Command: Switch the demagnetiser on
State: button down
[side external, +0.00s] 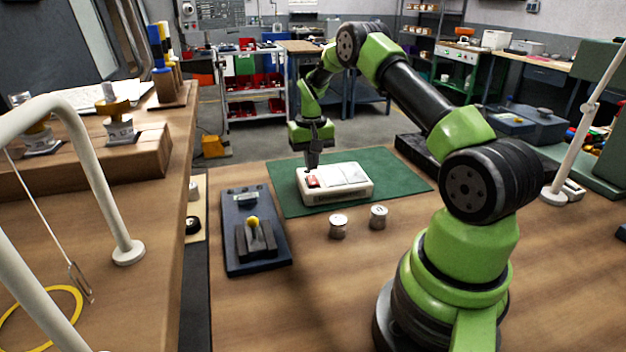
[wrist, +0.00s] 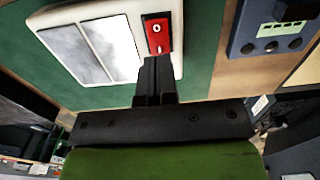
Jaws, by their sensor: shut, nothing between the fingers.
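The demagnetiser (side external: 345,190) is a cream-white box lying on a green mat, with pale plates on top and a red switch (side external: 313,181) at its left end. In the wrist view the demagnetiser (wrist: 128,10) fills the top, and its red rocker switch (wrist: 158,36) shows a white ring mark at one end. My gripper (side external: 313,165) is shut and empty, pointing down at the switch end of the box. In the wrist view the shut fingertips (wrist: 156,62) lie right at the near end of the switch. I cannot tell whether they touch it. The tips cover part of that end.
A dark blue fixture with a yellow knob (side external: 252,221) stands left of the mat. Two small metal cylinders (side external: 338,226) (side external: 378,216) stand in front of the box. The green mat (side external: 405,180) is clear to the right. A white rail post (side external: 127,246) rises at the left.

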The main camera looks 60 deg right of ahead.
aim_at(311, 177)
jog(key=shift+f, duration=1.25)
dwell(0.4)
jog(key=shift+r, duration=3.55)
